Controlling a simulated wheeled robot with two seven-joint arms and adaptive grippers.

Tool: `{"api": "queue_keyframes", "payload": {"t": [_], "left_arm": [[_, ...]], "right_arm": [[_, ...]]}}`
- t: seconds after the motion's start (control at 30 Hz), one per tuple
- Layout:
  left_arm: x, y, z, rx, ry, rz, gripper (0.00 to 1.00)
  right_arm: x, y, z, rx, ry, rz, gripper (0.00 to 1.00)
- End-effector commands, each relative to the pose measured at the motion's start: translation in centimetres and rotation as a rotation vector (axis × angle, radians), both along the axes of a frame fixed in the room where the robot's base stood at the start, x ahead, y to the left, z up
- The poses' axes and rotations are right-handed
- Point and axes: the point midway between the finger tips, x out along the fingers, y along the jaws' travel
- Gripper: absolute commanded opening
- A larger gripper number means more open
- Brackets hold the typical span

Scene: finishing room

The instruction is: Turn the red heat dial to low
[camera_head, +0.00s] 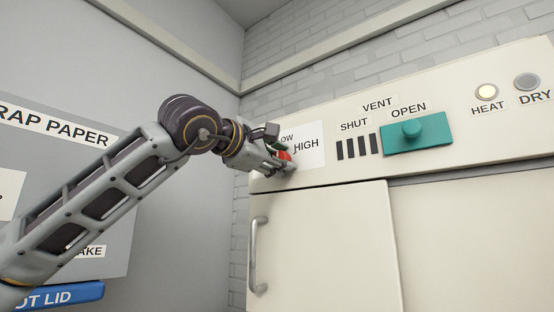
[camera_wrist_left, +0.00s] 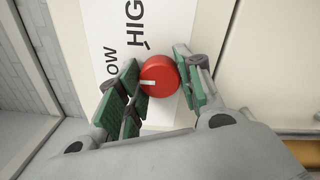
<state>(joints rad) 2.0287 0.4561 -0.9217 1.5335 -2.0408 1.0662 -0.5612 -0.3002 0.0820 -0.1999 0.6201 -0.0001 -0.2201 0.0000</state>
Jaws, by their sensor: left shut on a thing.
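The red heat dial (camera_head: 285,156) sits on the cream panel next to the word HIGH. The word LOW is partly hidden by my gripper. In the left wrist view the dial (camera_wrist_left: 158,76) is round, with a white pointer mark facing picture left and slightly down, to the side where the LOW lettering (camera_wrist_left: 110,62) shows. My left gripper (camera_head: 279,165) is shut on the dial, with green finger pads (camera_wrist_left: 160,88) on both sides of it. My right gripper is not in view.
Right of the dial is a teal vent slider (camera_head: 418,133) under OPEN, with dark slots (camera_head: 356,147) under SHUT. Further right are a lit HEAT lamp (camera_head: 487,92) and a grey DRY lamp (camera_head: 526,82). Below is a cream door with a handle (camera_head: 257,255).

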Motion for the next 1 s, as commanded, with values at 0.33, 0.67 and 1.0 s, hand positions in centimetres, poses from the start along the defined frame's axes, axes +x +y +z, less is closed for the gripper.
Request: {"api": "queue_keyframes", "payload": {"t": [0.33,0.67,1.0], "left_arm": [[0.0,0.0,0.0,0.000,0.001,0.000,0.58],[0.0,0.0,0.0,-0.001,0.002,0.000,0.58],[-1.5,1.1,0.0,-0.002,0.001,0.000,0.58]], "right_arm": [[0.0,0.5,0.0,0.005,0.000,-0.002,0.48],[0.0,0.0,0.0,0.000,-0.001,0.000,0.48],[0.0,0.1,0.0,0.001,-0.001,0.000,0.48]]}}
